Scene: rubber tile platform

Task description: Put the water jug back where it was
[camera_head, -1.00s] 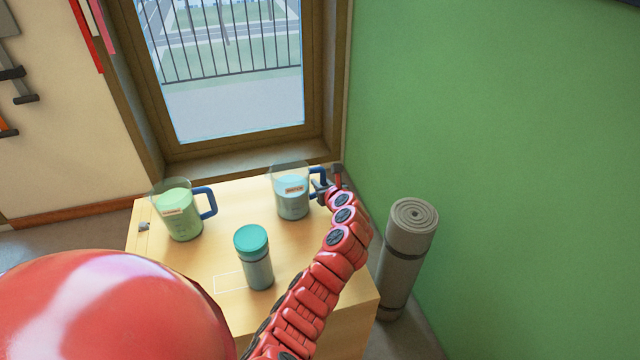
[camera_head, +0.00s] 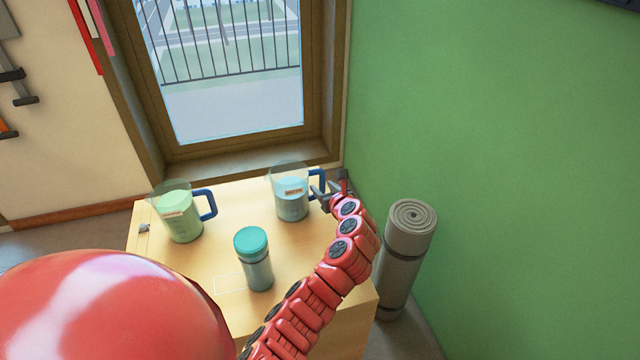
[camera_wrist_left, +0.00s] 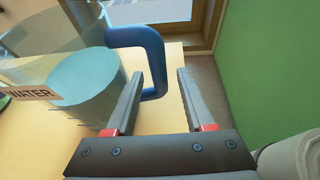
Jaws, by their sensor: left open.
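The water jug (camera_head: 291,206) is a clear jug with pale blue contents and a blue handle (camera_head: 317,180). It stands upright at the back right of the wooden table (camera_head: 205,262). In the left wrist view its label reads WATER (camera_wrist_left: 32,94). My left gripper (camera_head: 322,192) is open beside the handle, to the right of the jug. In the left wrist view the handle's outer bar (camera_wrist_left: 158,70) appears between the open fingers (camera_wrist_left: 160,76), with no visible grip on it. My right gripper is not in view.
A jug with green contents (camera_head: 180,222) stands at the back left of the table. A teal-lidded container (camera_head: 255,262) stands nearer the front, beside a white outlined rectangle (camera_head: 230,284). A rolled grey mat (camera_head: 402,260) stands by the green wall (camera_head: 500,180).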

